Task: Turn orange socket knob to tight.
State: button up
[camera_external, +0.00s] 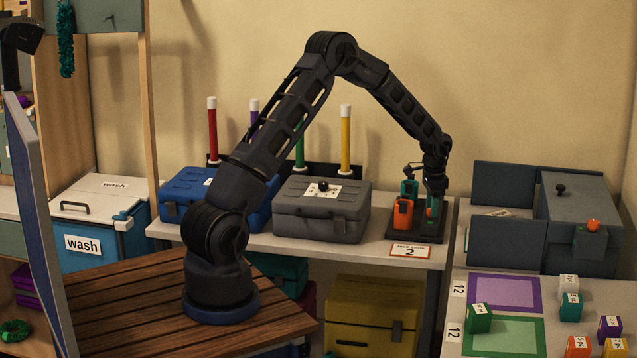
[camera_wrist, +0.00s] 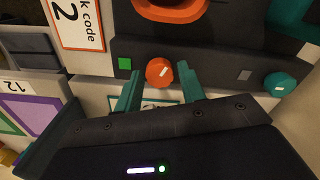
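The orange knob (camera_wrist: 156,74), round with a short white mark, sits on a dark base (camera_wrist: 215,62) in the wrist view. My gripper (camera_wrist: 159,80) has two teal fingers, one on each side of the knob. The fingers are apart, with visible space beside the knob; I cannot tell whether either one touches it. A green square (camera_wrist: 125,63) is left of the knob. Part of an orange socket (camera_wrist: 172,12) shows above it. No readable tight mark shows.
A teal knob (camera_wrist: 280,85) with a grey square (camera_wrist: 245,75) beside it is on the same base to the right. A code card (camera_wrist: 75,22) is at upper left.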

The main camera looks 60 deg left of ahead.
jog(key=shift+o, duration=0.9)
notch_tip(320, 180, up, 11)
jog(key=s+d+r+n+t, duration=0.1)
jog(key=s+d+r, duration=0.2)
jog(key=s+r, duration=0.85)
jog(key=s+d+r+n+t, duration=0.1)
jog(key=s+d+r, duration=0.3)
jog(key=s+r, duration=0.7)
jog(key=s+d+n+t, duration=0.1)
jog(key=s, duration=1.4)
jog(key=s+d+f+n+t, duration=0.1)
jog(key=s+n, duration=0.1)
jog(key=s, duration=1.3)
jog(key=shift+s+d+t, duration=0.25)
jog(key=shift+s+t, duration=0.05)
jog(key=shift+s, duration=0.1)
